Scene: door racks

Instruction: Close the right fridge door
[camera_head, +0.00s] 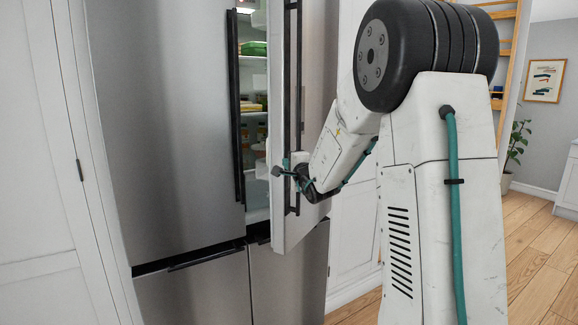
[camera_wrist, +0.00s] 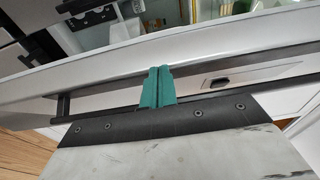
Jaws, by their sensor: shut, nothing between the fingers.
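The right fridge door (camera_head: 313,95) stands partly open, and its pale edge and long dark handle (camera_head: 299,60) face me in the head view. My gripper (camera_head: 282,170) is at this door, at the lower part of the handle. In the wrist view my teal gripper fingers (camera_wrist: 158,86) are together with nothing between them. They overlap the dark handle bar (camera_wrist: 100,88) and point toward the pale door edge (camera_wrist: 90,68). I cannot tell whether they touch the door. The left fridge door (camera_head: 170,120) is closed.
Food sits on lit shelves (camera_head: 254,107) behind the open door. Lower drawers (camera_head: 195,295) are closed beneath. White cabinets (camera_head: 35,150) flank the fridge. Open wooden floor (camera_head: 535,245) lies at the right, with a plant (camera_head: 517,140) farther back.

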